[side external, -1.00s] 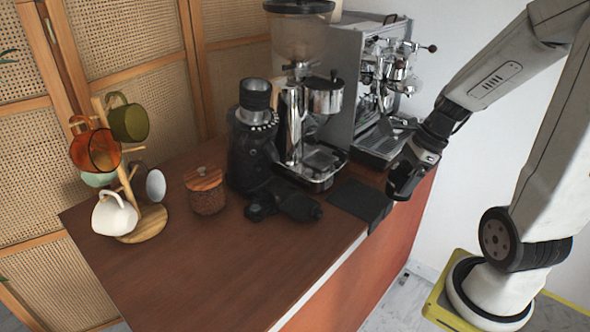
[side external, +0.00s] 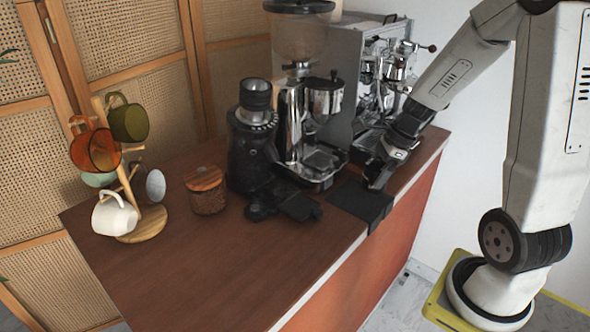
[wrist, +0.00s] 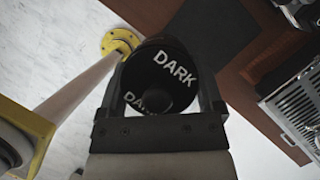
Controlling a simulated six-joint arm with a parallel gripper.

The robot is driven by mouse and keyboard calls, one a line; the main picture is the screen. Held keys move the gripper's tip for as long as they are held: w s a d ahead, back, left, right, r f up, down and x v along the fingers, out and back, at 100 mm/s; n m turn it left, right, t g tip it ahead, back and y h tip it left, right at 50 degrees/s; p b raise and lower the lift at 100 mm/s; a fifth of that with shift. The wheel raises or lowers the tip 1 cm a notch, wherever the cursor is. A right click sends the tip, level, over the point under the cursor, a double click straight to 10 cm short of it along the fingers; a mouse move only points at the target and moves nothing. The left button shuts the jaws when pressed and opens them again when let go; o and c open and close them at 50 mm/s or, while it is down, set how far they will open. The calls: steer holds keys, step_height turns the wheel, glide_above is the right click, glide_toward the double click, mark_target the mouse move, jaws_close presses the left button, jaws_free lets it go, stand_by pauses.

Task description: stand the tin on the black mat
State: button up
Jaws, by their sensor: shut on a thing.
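The tin (wrist: 172,68) shows in the wrist view as a black round thing lettered "DARK", held between the two fingers of my gripper (side external: 378,180). In the side view the tin cannot be told apart from the dark gripper. The black mat (side external: 359,201) lies flat at the counter's front edge, partly draped over it. My gripper is above the mat's far right part in the side view; whether the tin touches the mat cannot be seen. The mat also shows in the wrist view (wrist: 215,32), just beyond the tin.
The espresso machine (side external: 345,90) and a grinder (side external: 304,110) stand behind the mat. A black portafilter-like item (side external: 297,206) lies left of it. A wooden-lidded jar (side external: 207,192) and mug tree (side external: 150,222) stand farther left. The counter's front left is clear.

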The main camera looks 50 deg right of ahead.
steer(key=shift+w+d+f, duration=0.35)
steer(key=shift+w+f, duration=0.55)
steer(key=shift+f, duration=0.1)
steer(key=shift+w+d+f, duration=0.3)
steer(key=shift+w+f, duration=0.65)
steer(key=shift+w+d+f, duration=0.35)
steer(key=shift+w+f, duration=0.55)
steer(key=shift+f, duration=0.1)
steer(key=shift+w+d+f, duration=0.1)
steer(key=shift+w+f, duration=0.15)
steer(key=shift+f, duration=1.6)
steer(key=shift+f, duration=0.1)
steer(key=o, duration=1.1)
steer(key=shift+o, duration=0.2)
steer(key=v, duration=1.2)
